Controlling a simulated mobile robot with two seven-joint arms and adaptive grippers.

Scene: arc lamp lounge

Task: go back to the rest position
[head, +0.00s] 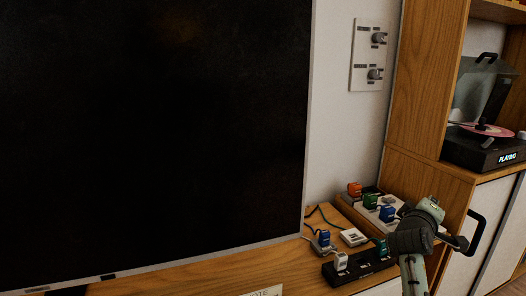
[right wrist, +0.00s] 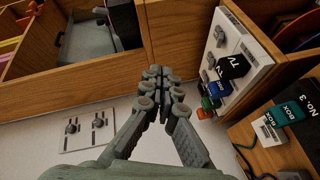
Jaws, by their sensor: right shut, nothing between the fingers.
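My right gripper (head: 456,242) shows at the lower right of the head view, in front of the wooden cabinet and close to a black door handle (head: 474,232). In the right wrist view its fingers (right wrist: 162,92) are shut together with nothing between them. I cannot tell whether the fingers touch the handle. My left gripper is not in the head view.
A white plug panel (head: 351,200) with orange, green and blue plugs lies left of my right gripper. A black power strip (head: 372,264) lies below it. A large dark screen (head: 150,130) fills the left. A turntable (head: 485,148) sits on the right shelf.

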